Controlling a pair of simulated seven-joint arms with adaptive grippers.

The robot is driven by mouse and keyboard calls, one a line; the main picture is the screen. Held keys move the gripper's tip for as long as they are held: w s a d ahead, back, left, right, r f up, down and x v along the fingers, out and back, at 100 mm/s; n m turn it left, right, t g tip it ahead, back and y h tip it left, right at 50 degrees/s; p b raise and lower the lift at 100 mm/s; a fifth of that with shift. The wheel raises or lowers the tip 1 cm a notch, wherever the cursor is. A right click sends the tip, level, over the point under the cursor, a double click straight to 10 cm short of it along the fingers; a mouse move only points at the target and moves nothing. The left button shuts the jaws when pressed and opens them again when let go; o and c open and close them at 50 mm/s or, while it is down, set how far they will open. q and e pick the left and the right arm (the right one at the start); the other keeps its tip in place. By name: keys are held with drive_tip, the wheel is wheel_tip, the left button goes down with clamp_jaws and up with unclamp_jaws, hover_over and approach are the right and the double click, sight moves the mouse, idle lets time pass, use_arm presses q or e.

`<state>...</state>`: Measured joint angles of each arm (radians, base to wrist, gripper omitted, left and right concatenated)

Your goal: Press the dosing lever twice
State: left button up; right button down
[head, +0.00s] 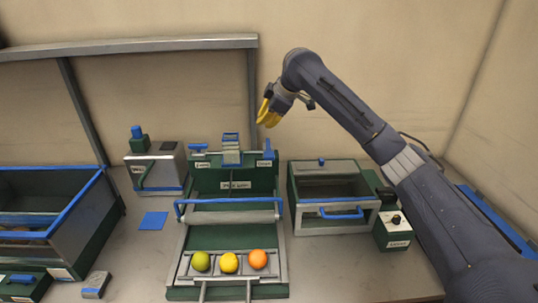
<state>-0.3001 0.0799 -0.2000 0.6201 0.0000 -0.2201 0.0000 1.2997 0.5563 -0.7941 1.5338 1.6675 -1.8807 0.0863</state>
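My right gripper (267,113), with yellow fingers, hangs in the air above and behind the green central machine (235,184). It touches nothing that I can see; its finger gap is not clear. A small upright blue lever (268,149) stands at the machine's top right, below the gripper. A grey and blue piece (231,149) stands at the machine's top middle, and a small blue part (199,148) at its top left. The labels are too small to read, so I cannot tell which part is the dosing lever. My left gripper is out of view.
A green fruit (201,261), a yellow fruit (228,263) and an orange fruit (258,259) lie in the front tray. A grey box with a blue-topped knob (137,132) stands left. A lidded box (327,211) and control box (393,231) stand right. A blue-rimmed crate (75,208) is far left.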

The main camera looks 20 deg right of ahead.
sight(265, 152)
drive_tip(key=shift+f, duration=4.1)
drive_tip(key=shift+f, duration=0.2)
drive_tip(key=shift+f, duration=0.25)
drive_tip(key=shift+f, duration=1.4)
idle(0.3)
drive_tip(key=shift+r, duration=0.1)
idle(0.5)
drive_tip(key=shift+r, duration=1.75)
drive_tip(key=shift+r, duration=0.15)
